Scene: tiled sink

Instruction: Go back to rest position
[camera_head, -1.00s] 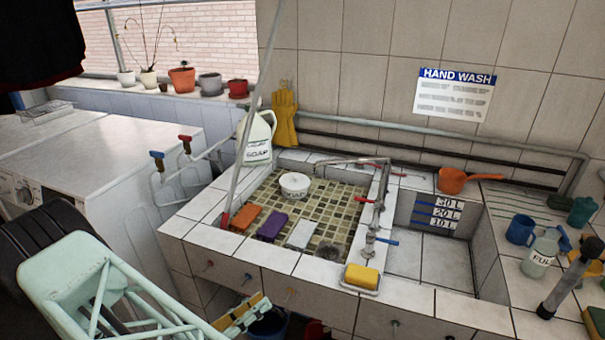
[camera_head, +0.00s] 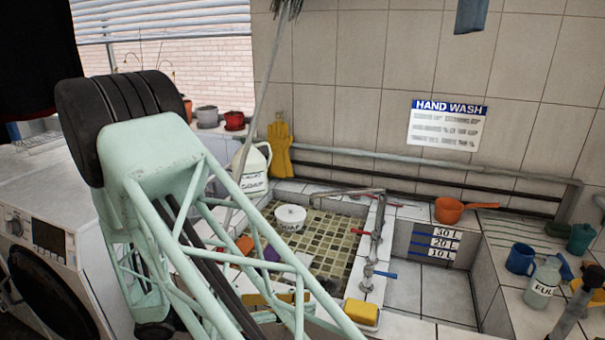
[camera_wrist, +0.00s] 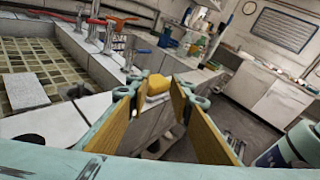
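My gripper (camera_wrist: 162,92) is open in the wrist view, with its two yellow-padded fingers apart and nothing between them. Beyond the fingertips, a yellow sponge (camera_wrist: 157,84) rests on the sink ledge; it also shows in the head view (camera_head: 361,312). In the head view my pale green arm fills the left and centre, and a yellow part of my gripper (camera_head: 270,299) shows low behind the arm's struts, at the sink's front edge. The arm partly hides the orange and purple blocks in the mosaic-floored basin (camera_head: 325,235).
A white bowl (camera_head: 290,216) sits in the basin. Taps (camera_head: 375,235) stand between the two basins. A soap jug (camera_head: 251,172) and yellow gloves (camera_head: 280,148) are behind the arm. A blue cup (camera_head: 520,258) and a bottle (camera_head: 543,283) stand at right. A washing machine (camera_head: 45,250) is at left.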

